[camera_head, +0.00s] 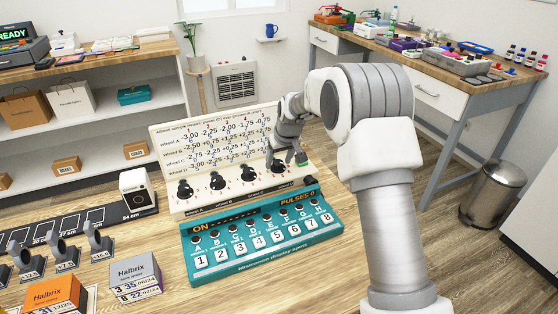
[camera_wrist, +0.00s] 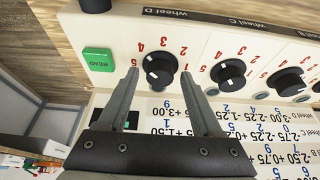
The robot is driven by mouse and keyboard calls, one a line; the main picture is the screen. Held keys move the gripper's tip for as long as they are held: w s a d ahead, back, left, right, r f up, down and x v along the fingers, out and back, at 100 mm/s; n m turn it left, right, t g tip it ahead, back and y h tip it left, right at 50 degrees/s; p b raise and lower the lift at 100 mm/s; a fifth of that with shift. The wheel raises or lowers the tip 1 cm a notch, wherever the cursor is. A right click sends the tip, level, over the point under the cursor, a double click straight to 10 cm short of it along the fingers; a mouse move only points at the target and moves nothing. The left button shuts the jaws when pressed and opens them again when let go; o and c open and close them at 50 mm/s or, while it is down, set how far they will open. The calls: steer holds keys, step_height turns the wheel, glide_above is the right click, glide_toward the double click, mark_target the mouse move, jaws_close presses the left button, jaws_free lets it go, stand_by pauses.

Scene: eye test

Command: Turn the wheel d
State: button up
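Wheel D is a black round knob (camera_wrist: 160,69) with a pale pointer mark and red numbers around it, on a white panel. It is the rightmost knob (camera_head: 277,168) in the head view, partly hidden by my gripper. My gripper (camera_wrist: 160,73) is open, with one finger on each side of wheel D in the wrist view. A gap shows between each finger and the knob, and I cannot tell how far the fingertips are from the panel. In the head view my gripper (camera_head: 294,157) is at the right end of the white panel (camera_head: 160,148).
Wheel C (camera_wrist: 228,75) is beside wheel D. A green READ button (camera_wrist: 98,59) is on its other side. A teal panel (camera_head: 262,262) with numbered keys lies in front, showing ON and PULSES 0. Boxes (camera_head: 135,277) and lens-like stands (camera_head: 66,254) are at the left.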

jaws_close()
steer(key=shift+m, duration=0.3)
steer(key=m, duration=0.1)
steer(key=m+h+p, duration=0.1)
steer(key=m, duration=0.1)
steer(key=shift+a+r+t+h+p, duration=0.1)
steer(key=shift+a+t+h+p, duration=0.15)
steer(key=shift+t+h+p, duration=0.05)
steer(key=shift+m+h+p, duration=0.4)
steer(key=shift+m+h, duration=0.1)
steer(key=shift+m, duration=0.9)
steer(key=shift+m+h+p, duration=0.4)
steer(key=shift+m+h, duration=0.1)
steer(key=shift+m, duration=0.9)
steer(key=shift+o, duration=0.9)
jaws_free()
